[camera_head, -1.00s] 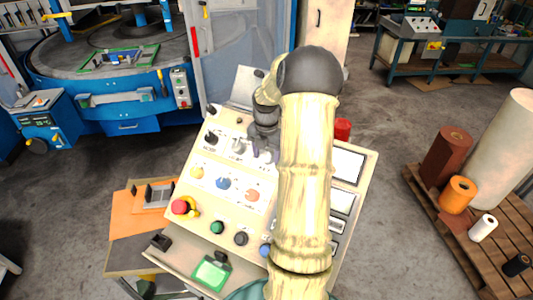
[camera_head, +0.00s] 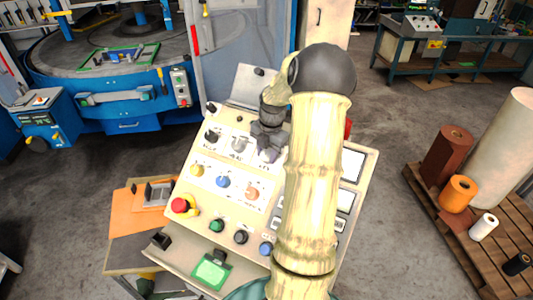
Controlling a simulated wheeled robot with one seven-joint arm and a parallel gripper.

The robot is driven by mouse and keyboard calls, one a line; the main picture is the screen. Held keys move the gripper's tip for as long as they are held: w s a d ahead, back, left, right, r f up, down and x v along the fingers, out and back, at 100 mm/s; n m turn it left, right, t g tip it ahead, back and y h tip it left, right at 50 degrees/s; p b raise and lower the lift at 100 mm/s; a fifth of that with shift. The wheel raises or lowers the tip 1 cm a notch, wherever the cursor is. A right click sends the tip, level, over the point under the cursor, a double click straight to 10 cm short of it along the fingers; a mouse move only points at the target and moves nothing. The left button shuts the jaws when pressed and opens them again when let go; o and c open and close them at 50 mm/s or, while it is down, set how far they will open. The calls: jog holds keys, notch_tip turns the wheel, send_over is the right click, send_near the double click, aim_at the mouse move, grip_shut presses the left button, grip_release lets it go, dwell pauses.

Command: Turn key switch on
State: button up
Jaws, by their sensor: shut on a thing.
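A slanted cream control panel (camera_head: 215,212) fills the middle of the view. My gripper (camera_head: 268,153) reaches down to its upper row, right of a silver round switch (camera_head: 239,145) and a black knob (camera_head: 211,136). The jaws are shut on a small part standing on the panel, which I take to be the key switch. The fingers hide most of it, so its key and turned position cannot be made out. My arm covers the panel's right-middle part.
Lower on the panel are a yellow knob (camera_head: 197,170), a blue knob (camera_head: 222,181), a red emergency button (camera_head: 180,205) and green (camera_head: 217,226) and black (camera_head: 241,237) buttons. A pallet (camera_head: 460,235) with rolls stands right. Open floor lies between.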

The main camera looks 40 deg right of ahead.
jog(key=m+t+b, duration=0.1)
jog(key=m+t, duration=0.1)
jog(key=m, duration=0.1)
jog(key=shift+s+d, duration=0.1)
jog(key=shift+d, duration=0.05)
jog(key=m+t+b, duration=0.1)
jog(key=m, duration=0.1)
jog(key=m+t+b, duration=0.1)
jog(key=b, duration=0.1)
jog(key=shift+s+f+m+t, duration=0.1)
jog(key=shift+s+m+t, duration=0.05)
jog(key=shift+m+t, duration=0.2)
jog(key=m+t+b, duration=0.1)
jog(key=m, duration=0.1)
jog(key=m+t+h+b, duration=0.1)
jog(key=m, duration=0.1)
jog(key=shift+s+h, duration=0.1)
jog(key=shift+h, duration=0.2)
jog(key=shift+a+m+t+h+b, duration=0.15)
jog(key=shift+m+t+h+b, duration=0.2)
jog(key=shift+m, duration=0.5)
jog(key=shift+a+m+t+h+b, duration=0.15)
jog(key=shift+m+t+h+b, duration=0.2)
jog(key=shift+m, duration=0.45)
jog(key=o, duration=1)
jog(key=shift+s, duration=0.1)
